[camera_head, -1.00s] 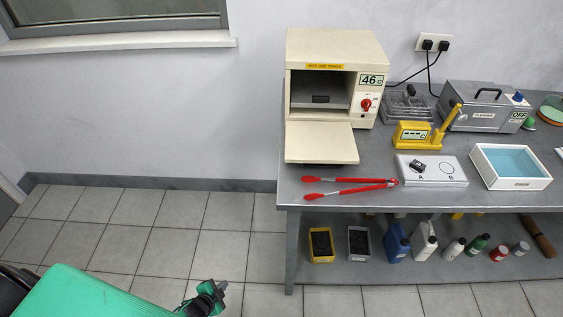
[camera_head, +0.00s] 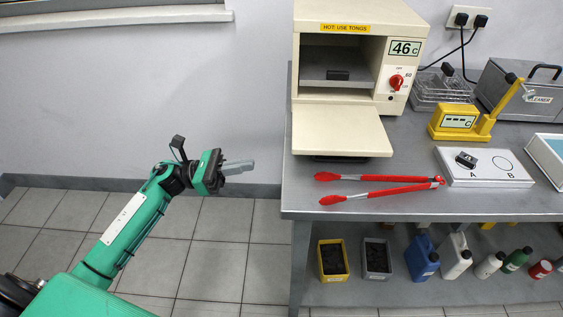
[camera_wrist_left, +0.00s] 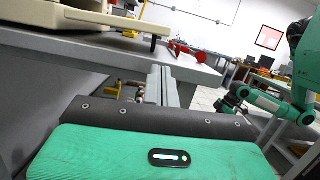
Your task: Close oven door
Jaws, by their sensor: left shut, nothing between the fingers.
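The cream oven (camera_head: 352,42) stands on the grey bench, and its door (camera_head: 340,128) is folded down flat, open toward the front. A dark block (camera_head: 338,75) sits inside the oven chamber. My left gripper (camera_head: 252,166) is shut and empty, in the air left of the bench and of the open door, not touching either. The left wrist view shows the gripper's fingers (camera_wrist_left: 158,85) and the oven door's edge (camera_wrist_left: 105,20) at the upper left. My right gripper is not seen in the head view; an arm of mine shows at the right of the left wrist view, its jaws unclear.
Red tongs (camera_head: 375,190) lie on the bench (camera_head: 420,208) just in front of the door. A white A/B plate (camera_head: 488,178), a yellow meter (camera_head: 458,122) and a grey cleaner box (camera_head: 515,95) stand to the right. Bottles and bins fill the lower shelf. Space left of the bench is free.

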